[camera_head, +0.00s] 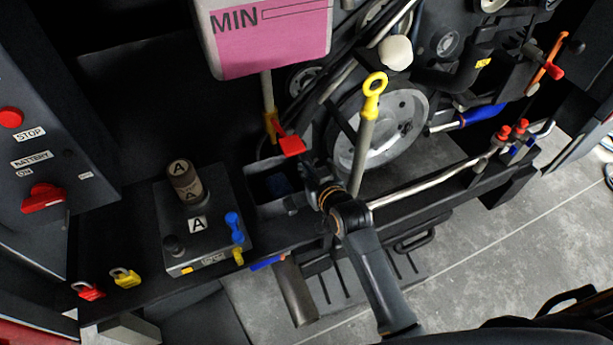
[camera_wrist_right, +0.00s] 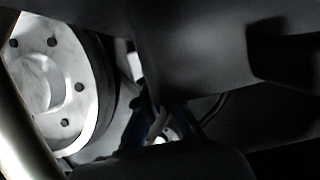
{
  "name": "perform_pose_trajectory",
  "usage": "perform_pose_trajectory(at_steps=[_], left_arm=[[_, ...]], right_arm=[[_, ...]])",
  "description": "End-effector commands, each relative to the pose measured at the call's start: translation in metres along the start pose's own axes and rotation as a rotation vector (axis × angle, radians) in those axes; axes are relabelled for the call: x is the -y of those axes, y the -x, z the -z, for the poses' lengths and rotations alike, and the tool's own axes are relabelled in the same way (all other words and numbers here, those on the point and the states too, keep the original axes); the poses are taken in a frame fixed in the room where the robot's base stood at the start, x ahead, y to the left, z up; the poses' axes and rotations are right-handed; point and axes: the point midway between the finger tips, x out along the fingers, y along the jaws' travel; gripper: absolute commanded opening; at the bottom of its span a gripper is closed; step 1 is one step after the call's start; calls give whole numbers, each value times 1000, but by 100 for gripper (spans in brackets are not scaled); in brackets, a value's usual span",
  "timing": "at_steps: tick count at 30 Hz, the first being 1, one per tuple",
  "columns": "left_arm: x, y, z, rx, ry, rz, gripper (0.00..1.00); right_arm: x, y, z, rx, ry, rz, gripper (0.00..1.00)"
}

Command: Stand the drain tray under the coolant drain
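A dark open-topped box (camera_head: 262,208), which looks like the drain tray, is at the front of the engine bay, with something blue inside it. A red lever (camera_head: 291,146), possibly on the coolant drain, is just above and behind the box. My right gripper (camera_head: 318,190) is at the right side of the box, its fingers dark against dark parts. I cannot tell whether it is closed on the box rim. In the right wrist view a large dark surface (camera_wrist_right: 205,50) fills the upper right. My left gripper is not in view.
A yellow-ringed dipstick (camera_head: 374,84) rises behind my right wrist, with a large pulley (camera_head: 395,130) behind it. A grey box marked A (camera_head: 205,245) stands left of the dark box. A pink coolant tank (camera_head: 270,40) hangs above. Grey floor (camera_head: 480,270) is clear at right.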

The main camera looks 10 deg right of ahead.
Motion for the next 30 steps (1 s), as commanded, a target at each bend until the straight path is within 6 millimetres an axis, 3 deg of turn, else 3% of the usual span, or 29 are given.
perform_pose_trajectory(at_steps=[10, 12, 14, 25, 30], left_arm=[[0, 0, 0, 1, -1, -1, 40], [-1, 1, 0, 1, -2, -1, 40], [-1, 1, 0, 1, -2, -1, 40], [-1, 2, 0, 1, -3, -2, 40], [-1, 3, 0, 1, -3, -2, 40]], right_arm=[[0, -1, -1, -3, 0, 0, 0], [0, 0, -1, 0, 1, 0, 17], [0, 0, -1, 0, 1, 0, 28], [0, 2, 3, -1, 0, 0, 28], [0, 28, 1, 0, 1, -1, 28]])
